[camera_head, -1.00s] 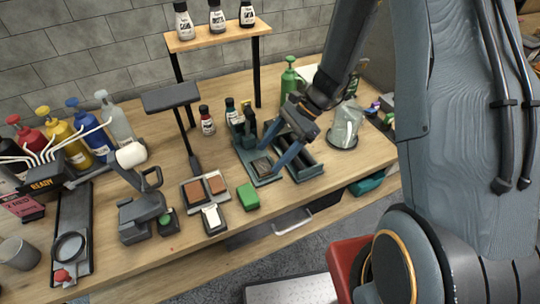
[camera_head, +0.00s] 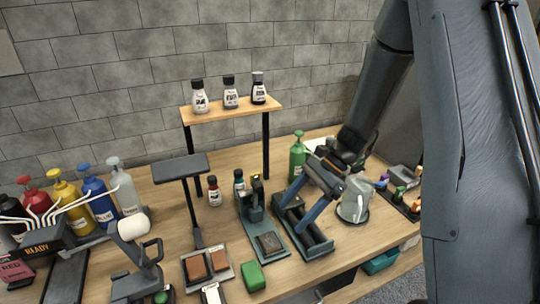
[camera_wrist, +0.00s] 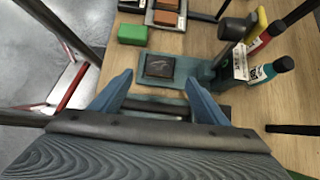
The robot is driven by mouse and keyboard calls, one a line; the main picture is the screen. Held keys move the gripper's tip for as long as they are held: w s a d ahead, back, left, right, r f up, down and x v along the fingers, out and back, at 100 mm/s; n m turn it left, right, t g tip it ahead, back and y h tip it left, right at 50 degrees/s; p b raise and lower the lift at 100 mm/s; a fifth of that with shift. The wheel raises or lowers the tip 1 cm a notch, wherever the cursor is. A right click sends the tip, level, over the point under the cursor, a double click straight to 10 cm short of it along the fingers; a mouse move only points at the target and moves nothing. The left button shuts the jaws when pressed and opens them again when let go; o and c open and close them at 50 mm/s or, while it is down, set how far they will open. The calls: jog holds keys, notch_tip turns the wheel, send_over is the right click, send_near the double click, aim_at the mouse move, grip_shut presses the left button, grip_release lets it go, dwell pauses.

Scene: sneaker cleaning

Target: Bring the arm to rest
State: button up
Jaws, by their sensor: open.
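My gripper (camera_head: 294,213) is open, its two blue fingers spread and pointing down over the teal tray with dark rollers (camera_head: 318,240) on the wooden bench. In the wrist view my gripper (camera_wrist: 158,78) has nothing between its fingers. Part of the roller tray shows behind and between the fingers there. The teal stand with a dark square pad (camera_head: 270,243) is just left of the roller tray, and its pad (camera_wrist: 160,66) lies beyond the fingertips in the wrist view. I cannot tell whether the fingers touch the tray.
A green block (camera_head: 254,276) and a tray with brown pads (camera_head: 207,265) lie to the left. A grey pitcher (camera_head: 353,204) and a green bottle (camera_head: 298,157) stand close by on the right. A raised shelf (camera_head: 233,112) holds three bottles behind.

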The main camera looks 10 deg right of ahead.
jog(key=s+d+r+n+t+h+b, duration=0.3)
jog(key=s+d+n+h, duration=0.2)
jog(key=n, duration=0.9)
jog(key=s+h, duration=0.2)
jog(key=s, duration=0.2)
jog(key=shift+s+d+r+n+t+h, duration=0.2)
jog(key=shift+s+r+n+t+h, duration=0.1)
jog(key=shift+s+r+n+h, duration=0.1)
